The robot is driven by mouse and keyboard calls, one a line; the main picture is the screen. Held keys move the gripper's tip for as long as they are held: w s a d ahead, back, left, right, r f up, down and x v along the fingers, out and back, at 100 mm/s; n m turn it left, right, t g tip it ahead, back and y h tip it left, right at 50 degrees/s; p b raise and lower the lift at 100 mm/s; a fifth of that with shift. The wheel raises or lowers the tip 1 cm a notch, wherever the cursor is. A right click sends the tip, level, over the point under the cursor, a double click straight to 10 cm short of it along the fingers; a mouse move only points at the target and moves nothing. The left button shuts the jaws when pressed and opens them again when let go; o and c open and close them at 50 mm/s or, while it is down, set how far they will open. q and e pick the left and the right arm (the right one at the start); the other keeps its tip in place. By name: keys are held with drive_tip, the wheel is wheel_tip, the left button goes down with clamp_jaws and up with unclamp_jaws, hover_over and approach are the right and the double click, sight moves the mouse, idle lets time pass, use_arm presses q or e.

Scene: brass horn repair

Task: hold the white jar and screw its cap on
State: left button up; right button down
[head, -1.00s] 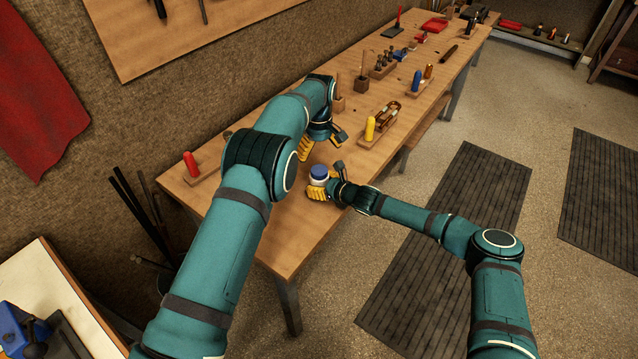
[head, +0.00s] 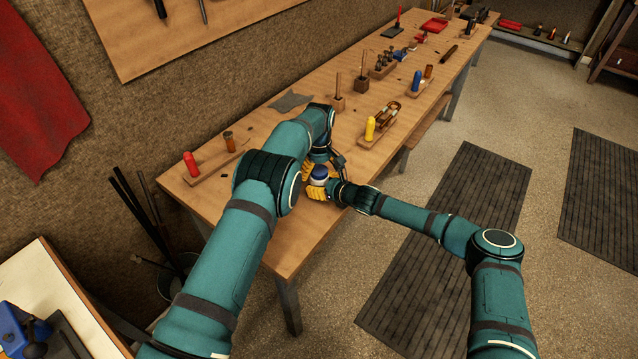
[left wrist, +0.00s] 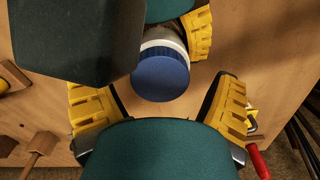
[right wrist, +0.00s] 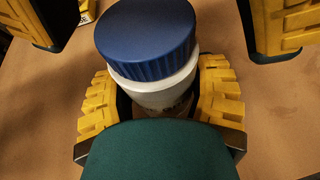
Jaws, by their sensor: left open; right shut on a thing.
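The white jar (right wrist: 160,92) stands upright between the yellow pads of my right gripper (right wrist: 162,98), which is shut on its body. The blue cap (right wrist: 148,42) sits on top of the jar; how far it is threaded cannot be told. In the left wrist view the cap (left wrist: 160,78) shows near the space between the pads of my left gripper (left wrist: 158,98). That gripper is open, its fingers on either side of the cap and apart from it. In the head view the cap (head: 320,172) is partly hidden beside my left gripper (head: 312,166).
The wooden bench (head: 290,235) is bare in front of the jar. A rack with a yellow-handled tool (head: 370,128) lies to the right. A red-handled piece (head: 191,164) stands at the left end, and a grey cloth (head: 291,101) lies behind. Wooden blocks with upright sticks (head: 339,102) stand farther back.

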use_arm(q)
drive_tip(key=shift+c, duration=0.4)
drive_tip(key=c, duration=1.3)
drive_tip(key=m, duration=0.6)
drive_tip(key=shift+m, duration=0.4)
drive_tip(key=o, duration=1.2)
drive_tip(key=shift+r, duration=0.1)
drive_tip(key=shift+r, duration=2.2)
